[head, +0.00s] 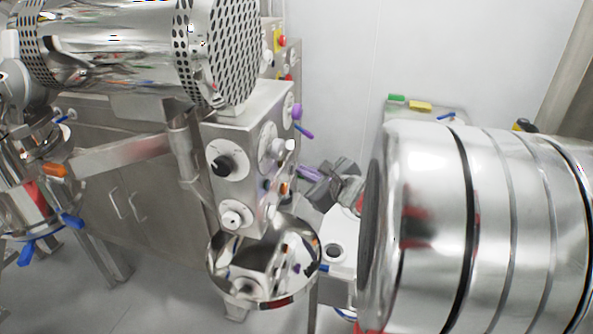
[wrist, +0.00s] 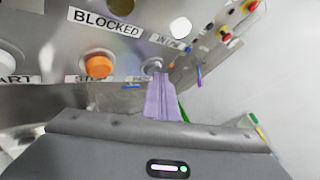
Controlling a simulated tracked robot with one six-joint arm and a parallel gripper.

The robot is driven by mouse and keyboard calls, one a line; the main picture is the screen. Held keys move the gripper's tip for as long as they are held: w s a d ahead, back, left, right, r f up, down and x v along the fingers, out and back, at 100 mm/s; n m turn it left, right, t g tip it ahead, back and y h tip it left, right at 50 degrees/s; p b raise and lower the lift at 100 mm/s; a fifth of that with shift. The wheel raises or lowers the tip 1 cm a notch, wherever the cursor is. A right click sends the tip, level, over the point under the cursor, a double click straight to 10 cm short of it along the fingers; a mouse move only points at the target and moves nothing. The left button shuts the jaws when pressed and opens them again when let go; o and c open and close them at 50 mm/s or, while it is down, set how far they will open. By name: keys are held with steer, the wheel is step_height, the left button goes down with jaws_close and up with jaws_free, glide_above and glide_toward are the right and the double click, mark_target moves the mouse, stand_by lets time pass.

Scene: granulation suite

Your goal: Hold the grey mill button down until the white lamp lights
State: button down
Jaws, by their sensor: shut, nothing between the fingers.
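The grey mill button (wrist: 153,66) is on the metal panel in the wrist view, right of an orange button (wrist: 98,66). My gripper (wrist: 158,76) is shut and empty, its purple fingers together with their tips at the button's lower edge. I cannot tell whether they touch or press it. The white lamp (wrist: 181,27) is above and right of the button; it looks bright white, but I cannot tell whether it is lit. In the head view my gripper (head: 302,170) points left at the control box (head: 247,125); the grey button cannot be made out there.
A dark amber lamp (wrist: 122,5) sits above the BLOCKED label (wrist: 107,22). A large steel drum (head: 480,225) fills the right of the head view. A perforated steel cylinder (head: 130,50) is upper left. A round steel bowl (head: 262,268) is below the box.

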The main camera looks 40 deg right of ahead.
steer(key=shift+s+d, duration=0.55)
steer(key=shift+s, duration=0.2)
steer(key=s+d, duration=0.1)
steer(key=s, duration=0.1)
steer(key=s+d, duration=0.2)
stand_by(0.6)
stand_by(0.5)
